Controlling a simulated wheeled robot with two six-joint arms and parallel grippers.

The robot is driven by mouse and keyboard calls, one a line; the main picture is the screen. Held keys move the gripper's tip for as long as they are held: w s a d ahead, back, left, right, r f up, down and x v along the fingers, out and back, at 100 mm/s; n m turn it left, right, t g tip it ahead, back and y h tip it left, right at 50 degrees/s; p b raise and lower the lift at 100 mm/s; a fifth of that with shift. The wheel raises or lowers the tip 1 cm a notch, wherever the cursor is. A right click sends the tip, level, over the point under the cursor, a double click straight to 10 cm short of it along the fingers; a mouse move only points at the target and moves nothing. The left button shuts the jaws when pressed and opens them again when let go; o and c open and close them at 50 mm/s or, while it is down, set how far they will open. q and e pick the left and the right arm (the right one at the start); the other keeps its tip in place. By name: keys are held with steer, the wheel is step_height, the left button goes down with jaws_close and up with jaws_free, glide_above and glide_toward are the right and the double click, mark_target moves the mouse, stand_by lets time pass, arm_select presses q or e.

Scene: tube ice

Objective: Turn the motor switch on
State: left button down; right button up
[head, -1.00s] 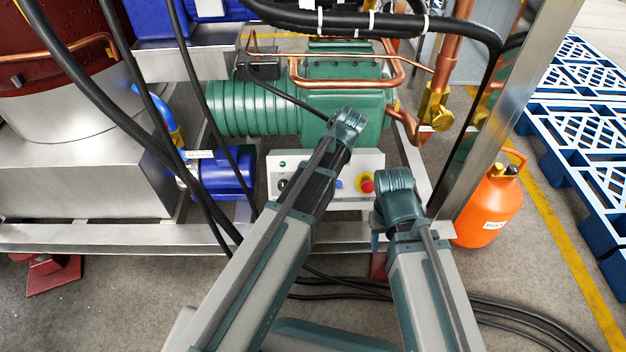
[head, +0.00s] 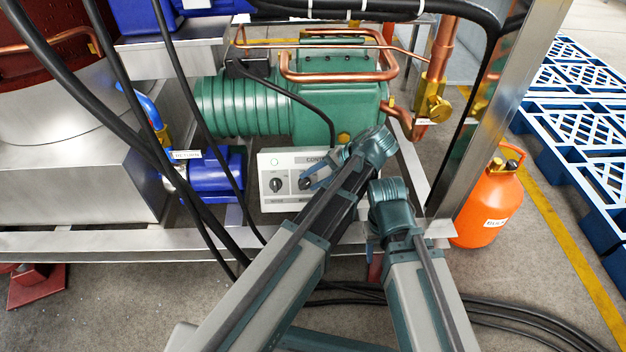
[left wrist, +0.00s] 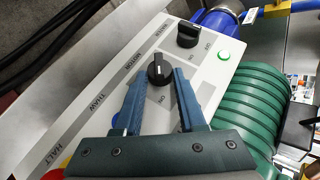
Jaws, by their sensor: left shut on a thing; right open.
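The white control box (head: 272,203) stands in front of the green motor unit, its face toward me. The motor switch is a black round knob with a white pointer line (left wrist: 160,68) in the left wrist view, beside the word MOTOR. My left gripper (left wrist: 157,78) has its two blue fingers on either side of that knob, shut on it. In the head view my left gripper (head: 318,180) reaches the box from the right and covers much of its face. The jaws of my right arm are not visible; only its wrist and forearm show.
The green ribbed motor (head: 240,105) stands behind the box. A steel post and an orange gas bottle (head: 488,210) stand to the right. Black hoses hang at left.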

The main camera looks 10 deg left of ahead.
stand_by(0.3)
arm_select(q)
steer(key=c, duration=0.5)
jaws_free()
